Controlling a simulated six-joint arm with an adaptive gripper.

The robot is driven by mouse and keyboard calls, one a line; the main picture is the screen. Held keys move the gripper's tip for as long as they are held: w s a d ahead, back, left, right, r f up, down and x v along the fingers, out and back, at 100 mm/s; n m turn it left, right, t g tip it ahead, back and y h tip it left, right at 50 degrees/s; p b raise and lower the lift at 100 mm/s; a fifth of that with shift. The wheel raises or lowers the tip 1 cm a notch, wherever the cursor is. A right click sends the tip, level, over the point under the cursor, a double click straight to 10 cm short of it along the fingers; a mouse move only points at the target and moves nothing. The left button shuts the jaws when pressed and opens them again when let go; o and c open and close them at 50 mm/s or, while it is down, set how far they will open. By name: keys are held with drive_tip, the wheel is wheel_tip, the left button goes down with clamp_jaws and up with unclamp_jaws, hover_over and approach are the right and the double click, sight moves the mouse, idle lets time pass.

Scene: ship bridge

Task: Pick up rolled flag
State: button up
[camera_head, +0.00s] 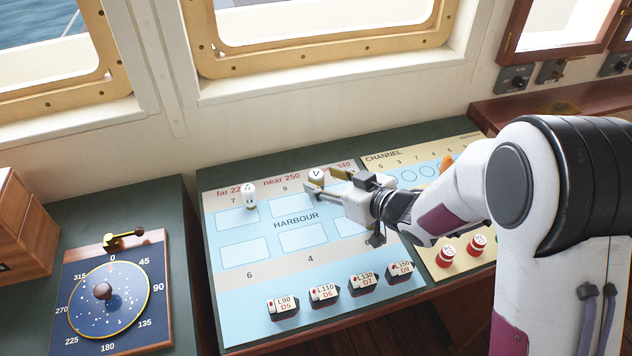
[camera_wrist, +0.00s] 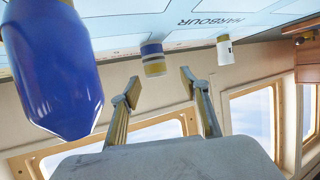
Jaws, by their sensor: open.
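Two small upright rolls stand on the chart board; I take them for rolled flags, but cannot tell which one the task means. One, with a V on its pale top (camera_head: 316,175), stands by "near 250". The wrist view shows a roll banded blue, white and yellow (camera_wrist: 153,60), seemingly the same one. The other roll, white (camera_head: 249,196), stands further left; it also shows in the wrist view (camera_wrist: 224,50). My gripper (camera_head: 322,182) is open and empty, its fingertips close to the V roll. In the wrist view the banded roll lies just beyond the gap between the fingertips (camera_wrist: 160,77).
Several labelled blocks (camera_head: 323,293) line the board's front edge. Red round pieces (camera_head: 446,255) and an orange piece (camera_head: 446,162) are on the channel board at right. A large blue, pointed body (camera_wrist: 52,70) looms close in the wrist view. The wall and windows (camera_head: 325,35) rise behind.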

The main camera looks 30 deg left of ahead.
sight(320, 177)
drive_tip(key=shift+w+x, duration=0.15)
drive_tip(key=shift+x, duration=1)
drive_tip(key=shift+w+x, duration=0.15)
drive_tip(key=shift+x, duration=1.05)
drive_tip(key=shift+d+f, duration=0.1)
drive_tip(key=shift+d, duration=0.1)
drive_tip(key=c, duration=1.1)
